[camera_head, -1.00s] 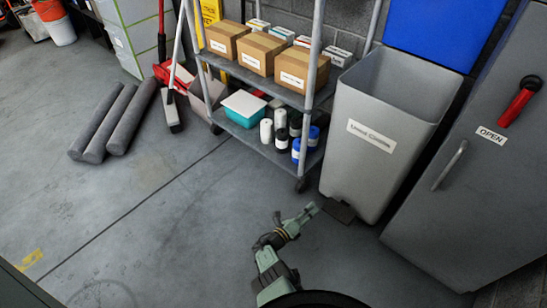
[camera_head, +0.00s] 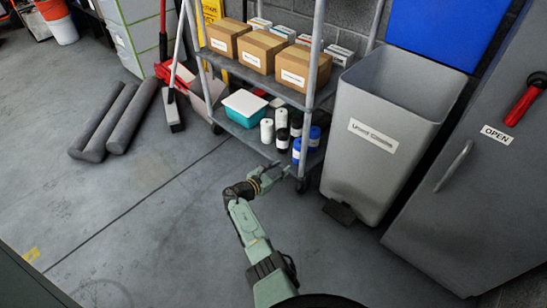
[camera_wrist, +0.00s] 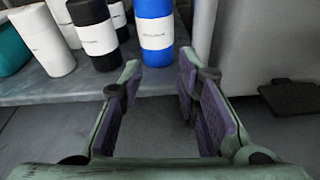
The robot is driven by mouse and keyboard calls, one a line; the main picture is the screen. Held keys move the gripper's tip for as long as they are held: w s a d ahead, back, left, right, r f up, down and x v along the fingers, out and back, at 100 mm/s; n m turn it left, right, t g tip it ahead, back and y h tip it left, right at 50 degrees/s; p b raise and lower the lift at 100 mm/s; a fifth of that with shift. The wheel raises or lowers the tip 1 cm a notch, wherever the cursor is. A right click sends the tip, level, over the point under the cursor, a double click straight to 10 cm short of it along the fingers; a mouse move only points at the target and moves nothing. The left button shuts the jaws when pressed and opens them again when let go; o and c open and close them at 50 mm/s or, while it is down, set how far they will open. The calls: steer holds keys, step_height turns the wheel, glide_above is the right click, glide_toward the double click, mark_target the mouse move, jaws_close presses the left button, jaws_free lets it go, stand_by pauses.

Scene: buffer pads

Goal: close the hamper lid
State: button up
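The hamper is a tall grey bin (camera_head: 375,145) with a white label, standing open-topped between the shelf cart and a grey cabinet. A blue panel (camera_head: 432,32) stands upright behind its rim and looks like the raised lid; its upper edge is cut off. A dark foot pedal (camera_head: 340,212) juts from the bin's base and shows in the wrist view (camera_wrist: 290,97). My gripper (camera_head: 268,174) is low by the cart's front edge, left of the hamper and apart from it. In the wrist view my gripper (camera_wrist: 160,78) is open, with nothing between its fingers.
The shelf cart (camera_head: 250,133) holds cardboard boxes, a teal tub and several bottles; a blue bottle (camera_wrist: 154,30) is just ahead of my fingers. The grey cabinet (camera_head: 470,170) stands close right. Grey rolls (camera_head: 115,120) lie at left. Floor in front is clear.

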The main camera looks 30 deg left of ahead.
steer(key=shift+w+a+r+m+y, duration=0.2)
steer(key=shift+a+r+m, duration=0.25)
steer(key=shift+a+r, duration=0.25)
steer(key=shift+w+a+r+m+y, duration=0.2)
steer(key=shift+a+r+m, duration=0.2)
steer(key=shift+a+r, duration=0.25)
steer(key=shift+w+a+r+m+y, duration=0.2)
steer(key=shift+a+r+m, duration=0.25)
steer(key=shift+a+r, duration=0.25)
steer(key=shift+d, duration=0.1)
